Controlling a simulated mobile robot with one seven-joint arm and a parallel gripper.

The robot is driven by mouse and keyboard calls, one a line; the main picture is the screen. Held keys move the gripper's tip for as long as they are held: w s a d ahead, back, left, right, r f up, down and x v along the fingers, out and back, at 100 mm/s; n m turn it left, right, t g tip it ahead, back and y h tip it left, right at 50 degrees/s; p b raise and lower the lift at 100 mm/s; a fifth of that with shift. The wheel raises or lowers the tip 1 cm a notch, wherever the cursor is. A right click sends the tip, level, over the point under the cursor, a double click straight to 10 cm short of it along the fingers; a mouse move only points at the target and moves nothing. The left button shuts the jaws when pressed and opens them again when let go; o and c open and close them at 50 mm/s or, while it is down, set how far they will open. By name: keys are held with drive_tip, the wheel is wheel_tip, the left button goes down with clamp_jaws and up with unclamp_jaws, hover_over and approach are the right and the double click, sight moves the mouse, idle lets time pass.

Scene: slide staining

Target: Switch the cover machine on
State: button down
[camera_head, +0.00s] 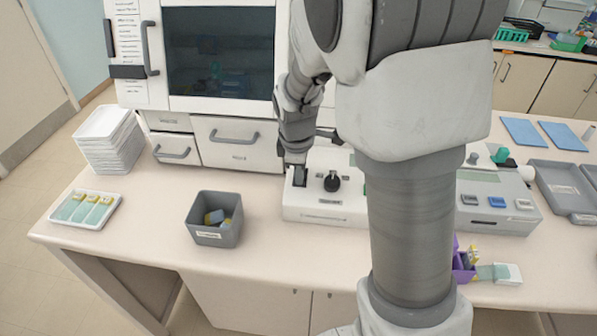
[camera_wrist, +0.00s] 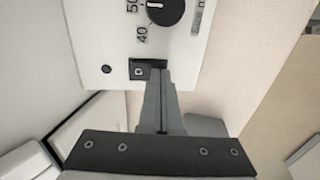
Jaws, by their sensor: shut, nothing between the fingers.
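A low white machine (camera_head: 325,208) stands on the bench, with a black knob (camera_head: 331,183) and a dark switch at its left end. Its label is too small to read, so I cannot tell whether it is the cover machine. In the wrist view the knob (camera_wrist: 166,8) has the marks 40 and 50 beside it, and the dark rocker switch (camera_wrist: 138,71) lies below. My gripper (camera_wrist: 155,70) is shut and empty, its fingertips right at the switch and hiding part of it. I cannot tell if they touch. In the head view my gripper (camera_head: 298,170) points down over the machine's left end.
A large white cabinet (camera_head: 235,130) with a dark window stands behind. A grey bin (camera_head: 207,236), a tray of slides (camera_head: 72,222) and stacked white trays (camera_head: 108,155) are at left. A grey unit with coloured buttons (camera_head: 497,222) and a purple holder (camera_head: 460,272) are at right.

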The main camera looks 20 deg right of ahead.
drive_tip(key=shift+f+b, duration=0.4)
drive_tip(key=shift+b, duration=0.05)
drive_tip(key=shift+s+r, duration=0.1)
drive_tip(key=shift+r, duration=0.05)
drive_tip(key=shift+r+p, duration=0.1)
drive_tip(key=shift+p, duration=0.2)
drive_tip(key=shift+r+p, duration=0.5)
drive_tip(key=shift+r, duration=0.25)
drive_tip(key=shift+r, duration=0.1)
